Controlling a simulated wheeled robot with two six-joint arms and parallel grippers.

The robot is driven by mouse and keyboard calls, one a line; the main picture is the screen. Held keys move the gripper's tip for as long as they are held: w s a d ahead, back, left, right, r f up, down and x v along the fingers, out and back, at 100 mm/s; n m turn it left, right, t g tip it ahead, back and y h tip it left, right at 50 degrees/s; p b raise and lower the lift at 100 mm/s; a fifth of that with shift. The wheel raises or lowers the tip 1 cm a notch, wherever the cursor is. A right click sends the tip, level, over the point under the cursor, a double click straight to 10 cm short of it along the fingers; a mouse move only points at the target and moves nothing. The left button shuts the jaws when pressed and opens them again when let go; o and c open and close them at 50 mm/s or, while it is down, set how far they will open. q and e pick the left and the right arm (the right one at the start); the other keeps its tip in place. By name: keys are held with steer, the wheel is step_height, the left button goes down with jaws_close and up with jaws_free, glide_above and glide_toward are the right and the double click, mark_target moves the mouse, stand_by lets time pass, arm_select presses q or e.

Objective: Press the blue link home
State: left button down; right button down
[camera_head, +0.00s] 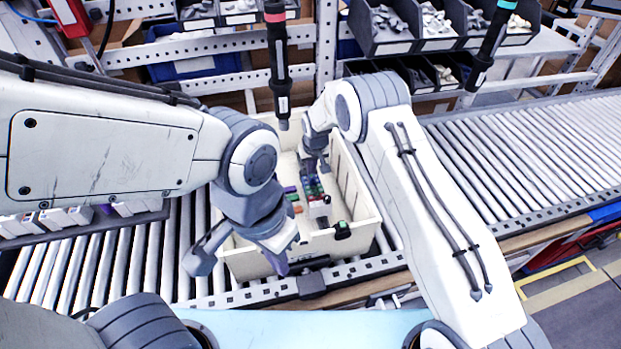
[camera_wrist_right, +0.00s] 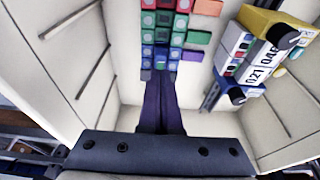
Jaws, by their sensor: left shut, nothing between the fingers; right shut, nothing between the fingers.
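A strip of coloured blocks (camera_wrist_right: 165,30) in red, green and blue lies in the white bin (camera_wrist_right: 30,60); it also shows in the head view (camera_head: 314,188). Blue blocks (camera_wrist_right: 161,62) are at its near end in the right wrist view. I cannot tell which is the blue link, nor how deep it sits. My right gripper (camera_wrist_right: 159,78) is shut and empty, its dark fingertips at the blue end; I cannot tell whether they touch. It reaches down into the bin in the head view (camera_head: 314,170). My left gripper (camera_head: 281,268) is shut and empty at the bin's near left corner.
Orange, green and purple tabs (camera_wrist_right: 193,56) stick out between. The bin stands on a roller conveyor (camera_head: 520,150). Two hanging screwdrivers (camera_head: 278,60) (camera_head: 492,45) are behind, with part trays (camera_head: 390,30).

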steer(key=shift+r+p, duration=1.05)
steer(key=shift+r, duration=1.25)
